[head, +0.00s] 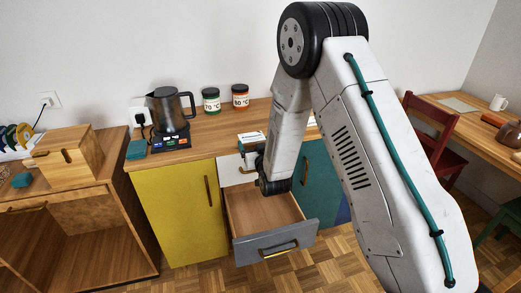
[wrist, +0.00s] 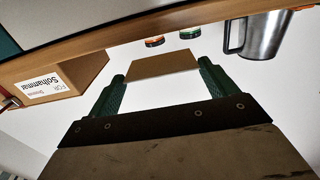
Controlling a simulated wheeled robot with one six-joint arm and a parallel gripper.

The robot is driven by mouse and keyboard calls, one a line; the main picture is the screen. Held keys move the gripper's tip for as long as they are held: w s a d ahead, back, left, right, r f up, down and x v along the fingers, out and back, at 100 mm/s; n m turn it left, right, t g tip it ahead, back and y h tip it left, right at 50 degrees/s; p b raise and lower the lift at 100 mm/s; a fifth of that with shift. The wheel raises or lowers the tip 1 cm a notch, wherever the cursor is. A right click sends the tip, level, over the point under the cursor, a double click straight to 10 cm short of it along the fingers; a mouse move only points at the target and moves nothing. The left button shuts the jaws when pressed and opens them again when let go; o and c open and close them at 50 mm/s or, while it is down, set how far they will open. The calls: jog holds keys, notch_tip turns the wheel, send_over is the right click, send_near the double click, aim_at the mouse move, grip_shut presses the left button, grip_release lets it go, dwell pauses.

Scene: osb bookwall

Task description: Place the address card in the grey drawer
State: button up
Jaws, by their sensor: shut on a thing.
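My gripper (wrist: 160,82) is shut on a flat, tan piece (wrist: 163,66), which I take to be the address card. Only its plain tan side shows in the wrist view. In the head view the card (head: 250,139) has a pale face with dark marks and sits just above the drawer unit, at the counter's front edge. My gripper (head: 262,165) is partly hidden by its own wrist there. The grey drawer (head: 275,245) is pulled open below my gripper. The visible part of its wooden inside is empty; my arm hides part of it.
A kettle (head: 170,110) and two jars (head: 211,100) stand on the wooden counter (head: 205,140). The wrist view looks upside down and shows a tan box with a white label (wrist: 45,88) reading "Solhammar". A yellow cabinet door (head: 180,210) is left of the drawer.

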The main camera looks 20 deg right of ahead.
jog(key=shift+w+f, duration=0.25)
jog(key=shift+f, duration=0.55)
jog(key=shift+w+f, duration=0.2)
jog(key=shift+f, duration=0.6)
jog(key=shift+f, duration=0.15)
jog(key=o, duration=0.8)
